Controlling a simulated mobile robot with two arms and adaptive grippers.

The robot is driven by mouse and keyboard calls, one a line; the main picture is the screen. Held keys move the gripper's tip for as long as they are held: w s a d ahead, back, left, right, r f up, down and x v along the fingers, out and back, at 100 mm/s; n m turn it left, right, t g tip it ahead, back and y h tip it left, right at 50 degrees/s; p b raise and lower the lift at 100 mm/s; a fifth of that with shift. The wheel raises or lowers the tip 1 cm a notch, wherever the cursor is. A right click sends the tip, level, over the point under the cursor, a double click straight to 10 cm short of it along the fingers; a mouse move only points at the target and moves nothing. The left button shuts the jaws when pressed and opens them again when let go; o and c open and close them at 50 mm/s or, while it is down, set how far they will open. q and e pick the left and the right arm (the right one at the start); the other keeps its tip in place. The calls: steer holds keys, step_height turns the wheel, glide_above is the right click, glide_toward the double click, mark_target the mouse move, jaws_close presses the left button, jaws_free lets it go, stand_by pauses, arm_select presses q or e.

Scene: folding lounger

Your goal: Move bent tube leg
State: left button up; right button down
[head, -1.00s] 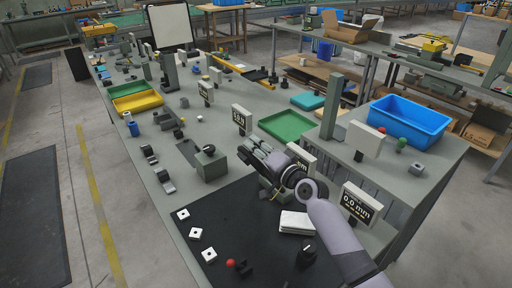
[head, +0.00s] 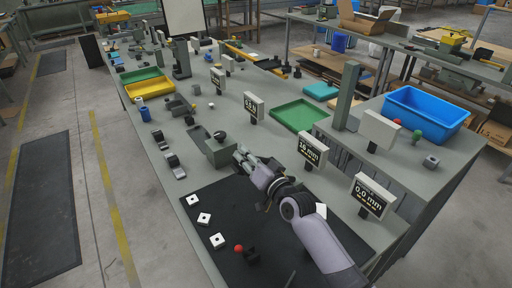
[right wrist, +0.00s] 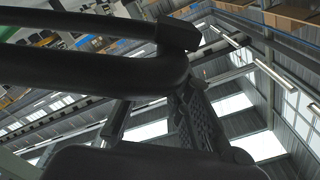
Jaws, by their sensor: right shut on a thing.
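My right gripper (head: 243,157) is over the workbench, beside a grey box with a black knob (head: 219,136), at the far edge of the black mat. In the right wrist view a dark, smooth bent tube (right wrist: 110,72), seemingly the bent tube leg, runs in from the left and curves close to the camera. A ridged gripper finger (right wrist: 198,115) stands against its bend, and the gripper is shut on it. In the head view I cannot make the tube out apart from the gripper's dark parts. My left gripper is not in view.
The black mat (head: 212,190) holds white square plates (head: 204,219) and a red ball (head: 239,248). Small display signs (head: 313,149) stand right of the gripper. A green tray (head: 300,115) and a blue bin (head: 425,112) lie beyond. Dark clamp-like parts (head: 172,160) line the left side.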

mark_target(240, 166)
steer(key=shift+s+a+f+n+b, duration=0.25)
steer(key=shift+s+a+f+n, duration=0.1)
steer(key=shift+a+f+n, duration=0.3)
steer(key=shift+s+a+f+n+b, duration=0.25)
steer(key=shift+s+a+f+n, duration=0.15)
steer(key=shift+f, duration=0.45)
steer(key=shift+w, duration=0.1)
steer(key=c, duration=1.4)
jaws_free()
steer(key=shift+c, duration=0.2)
steer(key=shift+d, duration=0.1)
steer(key=v, duration=1.2)
